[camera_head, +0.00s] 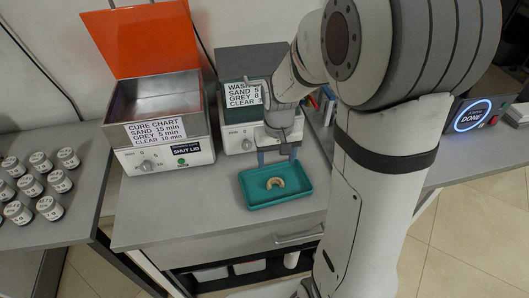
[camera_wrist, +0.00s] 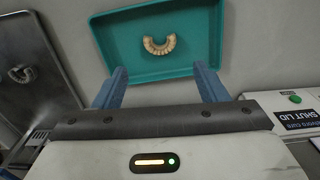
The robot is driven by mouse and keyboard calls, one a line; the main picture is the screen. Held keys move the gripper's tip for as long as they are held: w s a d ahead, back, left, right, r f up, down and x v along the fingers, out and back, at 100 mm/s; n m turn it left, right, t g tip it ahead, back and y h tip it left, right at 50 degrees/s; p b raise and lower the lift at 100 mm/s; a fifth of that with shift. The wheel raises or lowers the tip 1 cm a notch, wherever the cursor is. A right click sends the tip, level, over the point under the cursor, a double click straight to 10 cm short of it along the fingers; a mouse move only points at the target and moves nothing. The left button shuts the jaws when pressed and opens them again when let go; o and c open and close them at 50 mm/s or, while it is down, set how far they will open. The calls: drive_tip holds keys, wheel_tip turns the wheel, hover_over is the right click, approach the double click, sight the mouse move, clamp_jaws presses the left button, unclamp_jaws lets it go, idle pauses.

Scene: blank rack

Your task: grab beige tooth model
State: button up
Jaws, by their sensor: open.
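The beige tooth model (camera_head: 275,183) is a small horseshoe-shaped arch lying in a teal tray (camera_head: 258,202) on the grey bench. In the wrist view the tooth model (camera_wrist: 159,45) lies near the middle of the tray (camera_wrist: 110,38), beyond the fingertips. My gripper (camera_head: 277,158) is above the tray's back edge, with its two blue fingers spread apart and nothing between them. In the wrist view my gripper (camera_wrist: 160,75) shows open, with the tooth model ahead of the gap and apart from the fingers.
A cure box (camera_head: 157,108) with its orange lid (camera_head: 143,38) raised stands left of the tray. A wash unit (camera_head: 236,133) stands behind it. A grey tray (camera_wrist: 30,45) holds another arch (camera_wrist: 22,73).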

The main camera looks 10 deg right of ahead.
sight(275, 184)
drive_tip(key=shift+o, duration=0.7)
drive_tip(key=shift+w+f, duration=0.6)
drive_tip(key=shift+f, duration=0.3)
drive_tip(key=f, duration=0.7)
drive_tip(key=shift+s+f, duration=0.3)
drive_tip(key=shift+c, duration=0.3)
drive_tip(key=c, duration=1)
